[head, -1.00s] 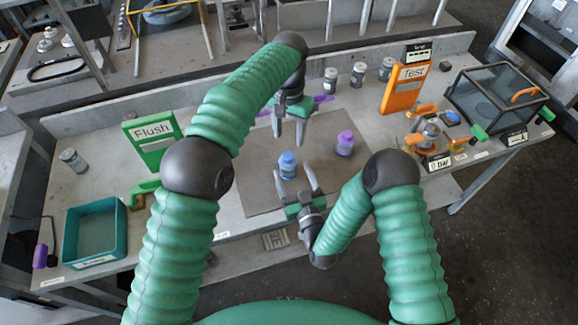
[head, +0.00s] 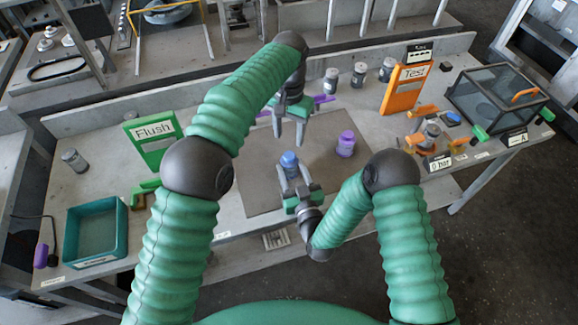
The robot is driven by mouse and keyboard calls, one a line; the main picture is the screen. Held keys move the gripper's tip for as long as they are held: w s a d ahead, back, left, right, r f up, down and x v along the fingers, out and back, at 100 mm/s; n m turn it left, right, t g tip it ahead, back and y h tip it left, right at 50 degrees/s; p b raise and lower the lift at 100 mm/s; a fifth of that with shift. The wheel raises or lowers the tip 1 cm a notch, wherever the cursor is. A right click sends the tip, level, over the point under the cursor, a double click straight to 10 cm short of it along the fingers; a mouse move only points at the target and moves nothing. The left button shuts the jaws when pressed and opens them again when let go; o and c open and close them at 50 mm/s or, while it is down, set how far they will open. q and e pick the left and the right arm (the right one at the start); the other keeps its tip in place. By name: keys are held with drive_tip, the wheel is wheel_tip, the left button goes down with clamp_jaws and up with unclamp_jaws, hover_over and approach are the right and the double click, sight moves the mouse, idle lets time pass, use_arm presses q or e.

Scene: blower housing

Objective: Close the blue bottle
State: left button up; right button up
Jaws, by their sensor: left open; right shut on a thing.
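The blue bottle (head: 289,159) stands upright on the grey mat (head: 250,200) in the middle of the bench, with a blue top; its lower part is mostly hidden by gripper fingers. My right gripper (head: 292,176) reaches it from the near side and is shut on it. My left gripper (head: 289,133) is above and behind the bottle, open, fingers pointing down, apart from the bottle. A purple-topped bottle (head: 346,143) stands upright on the mat to the right. Purple pieces (head: 323,99) show beside my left gripper; I cannot tell exactly what they are.
A green Flush sign (head: 152,140) and teal tray (head: 94,233) are at left. An orange Test sign (head: 403,88), orange-handled fittings (head: 430,135) and a glass-sided box (head: 497,98) are at right. Several grey jars (head: 359,74) line the back.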

idle(0.3)
use_arm(q)
drive_tip(key=n, duration=1.8)
drive_tip(key=shift+n, duration=0.3)
drive_tip(key=n, duration=0.6)
drive_tip(key=shift+d, duration=0.1)
drive_tip(key=n, duration=0.7)
drive_tip(key=shift+f, duration=0.1)
